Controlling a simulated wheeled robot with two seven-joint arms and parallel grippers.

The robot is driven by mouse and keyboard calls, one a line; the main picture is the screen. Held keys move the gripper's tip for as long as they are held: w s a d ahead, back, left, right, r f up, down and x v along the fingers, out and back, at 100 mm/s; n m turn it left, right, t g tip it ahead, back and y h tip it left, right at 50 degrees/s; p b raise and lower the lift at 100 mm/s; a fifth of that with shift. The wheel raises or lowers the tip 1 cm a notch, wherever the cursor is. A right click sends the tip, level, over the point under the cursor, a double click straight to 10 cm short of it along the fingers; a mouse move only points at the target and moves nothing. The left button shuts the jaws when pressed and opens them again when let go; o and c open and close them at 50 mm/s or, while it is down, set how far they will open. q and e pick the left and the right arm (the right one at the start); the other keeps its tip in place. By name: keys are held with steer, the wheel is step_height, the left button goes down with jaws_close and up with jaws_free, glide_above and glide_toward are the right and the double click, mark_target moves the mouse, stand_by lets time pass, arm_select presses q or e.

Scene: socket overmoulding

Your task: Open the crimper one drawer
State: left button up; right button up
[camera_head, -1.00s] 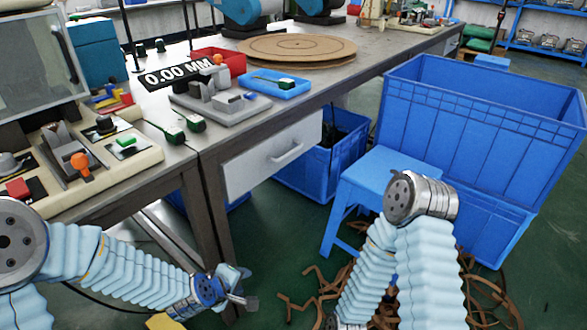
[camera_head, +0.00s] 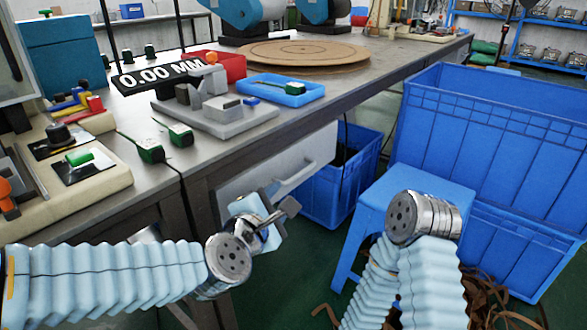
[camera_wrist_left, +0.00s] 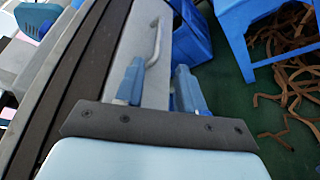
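The drawer (camera_head: 318,150) is a pale grey-white front under the workbench, with a bar handle (camera_head: 297,174). It looks shut in the head view, though my gripper hides its left part. My left gripper (camera_head: 274,212) is just in front of the drawer, near the handle's lower left end. In the left wrist view, the two blue fingers (camera_wrist_left: 160,85) are apart, with nothing held between them. There the handle (camera_wrist_left: 154,45) lies ahead, its near end beside the left finger; I cannot tell whether they touch. My right arm is at the lower right; its gripper is out of view.
A blue stool (camera_head: 440,187) and large blue crates (camera_head: 490,125) stand right of the drawer. Another blue crate (camera_head: 352,190) sits under the bench. The bench top (camera_head: 245,140) carries a grey fixture (camera_head: 215,110) and a blue tray (camera_head: 300,96). Brown strips (camera_head: 505,285) lie on the floor.

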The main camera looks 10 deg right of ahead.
mark_target(299, 175)
arm_select(q)
steer(key=x, duration=1.3)
steer(key=shift+w+d+p, duration=0.15)
steer(key=shift+w+p, duration=0.15)
steer(key=shift+w, duration=0.05)
jaws_close()
